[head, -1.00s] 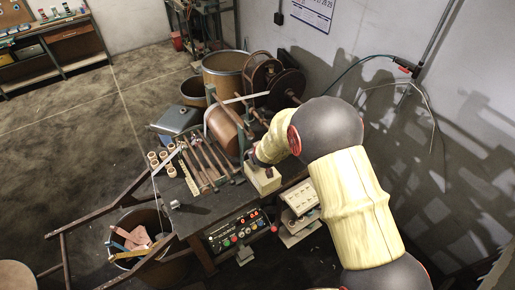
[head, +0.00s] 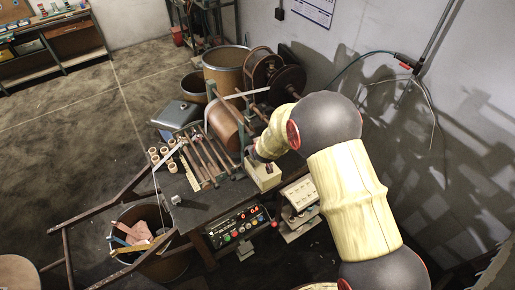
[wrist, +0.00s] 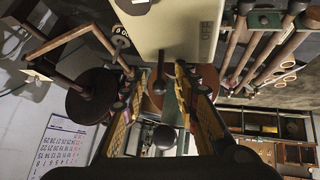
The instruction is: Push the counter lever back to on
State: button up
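The counter box is a pale beige block (head: 266,182) at the right end of the winding bench. In the wrist view its beige face (wrist: 178,32) fills the top middle, with an OFF marking (wrist: 207,29) at its right side. A dark lever-like piece (wrist: 159,72) shows at the box's lower edge, between the fingertips. A dark round knob (wrist: 164,137) shows lower between the fingers; I cannot tell whether it belongs to the lever. My gripper (wrist: 160,80) is open, its fingers on either side of the dark piece. Contact cannot be told. In the head view my forearm partly hides it.
A control panel (head: 240,228) with a red display and coloured buttons is at the bench's front. Rods, rolls and a large brown drum (head: 224,126) lie left of the box. A keypad-like cream unit (head: 300,192) stands just right. The wall is close on the right.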

jog(key=v, duration=1.2)
jog(key=shift+f, duration=0.1)
dwell(0.4)
jog(key=s+f+m+g+y+b, duration=0.15)
jog(key=s+g, duration=0.35)
jog(key=s, duration=1)
jog(key=s+d+r+m+t+h+b, duration=0.2)
jog(key=s+d+r+m+h+b, duration=0.1)
jog(key=s+d+b, duration=1.5)
jog(key=shift+d+r+m+b, duration=0.5)
jog(key=shift+d+b, duration=0.45)
jog(key=shift+b, duration=0.3)
